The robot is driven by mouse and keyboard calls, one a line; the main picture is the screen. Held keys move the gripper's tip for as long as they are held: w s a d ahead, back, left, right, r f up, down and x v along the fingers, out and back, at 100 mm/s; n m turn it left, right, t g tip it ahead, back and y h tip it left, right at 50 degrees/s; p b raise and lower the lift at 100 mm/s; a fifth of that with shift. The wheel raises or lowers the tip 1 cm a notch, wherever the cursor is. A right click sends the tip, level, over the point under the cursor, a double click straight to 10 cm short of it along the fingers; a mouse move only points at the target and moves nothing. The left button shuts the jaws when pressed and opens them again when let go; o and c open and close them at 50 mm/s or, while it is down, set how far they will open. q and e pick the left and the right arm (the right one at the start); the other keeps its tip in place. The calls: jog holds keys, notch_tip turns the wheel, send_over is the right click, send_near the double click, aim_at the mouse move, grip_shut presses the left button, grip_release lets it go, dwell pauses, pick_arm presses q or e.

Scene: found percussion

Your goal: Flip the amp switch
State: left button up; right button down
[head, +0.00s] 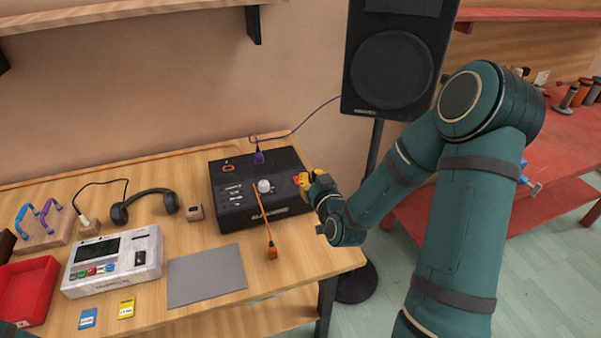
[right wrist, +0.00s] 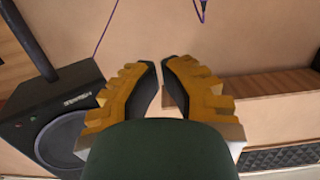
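The amp (head: 235,210) is a black box at the back right of the wooden table. It has a pale knob (head: 264,186) on top and small labels on its top face. A small red part (head: 297,180) shows at the amp's right edge, beside my fingertips; I cannot tell for sure that it is the switch. My right gripper (head: 304,179) is at that right edge; contact cannot be told. In the right wrist view its yellow fingers (right wrist: 160,75) stand slightly apart with only wall showing between them. My left gripper is out of view.
A speaker (head: 392,70) on a stand is behind my right arm. Purple and orange cables (head: 265,225) run to the amp. Headphones (head: 144,205), a white drum machine (head: 113,262), a grey mat (head: 206,275) and a red tray (head: 27,290) occupy the table's left and middle.

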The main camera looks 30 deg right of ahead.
send_over(298, 180)
jog(key=shift+s+d+f, duration=0.3)
jog(key=shift+d+f, duration=0.05)
jog(key=shift+f, duration=0.25)
notch_tip(298, 180, down, 3)
jog(key=shift+w+r+b, duration=0.15)
jog(key=shift+r+b, duration=0.05)
jog(key=shift+b, duration=0.3)
jog(key=shift+w+f, duration=0.1)
jog(key=shift+f, duration=0.55)
jog(key=shift+w+d+f+g, duration=0.1)
jog(key=shift+w+f+g, duration=0.15)
jog(key=shift+g, duration=0.45)
jog(key=shift+s+f, duration=0.1)
jog(key=shift+s, duration=0.05)
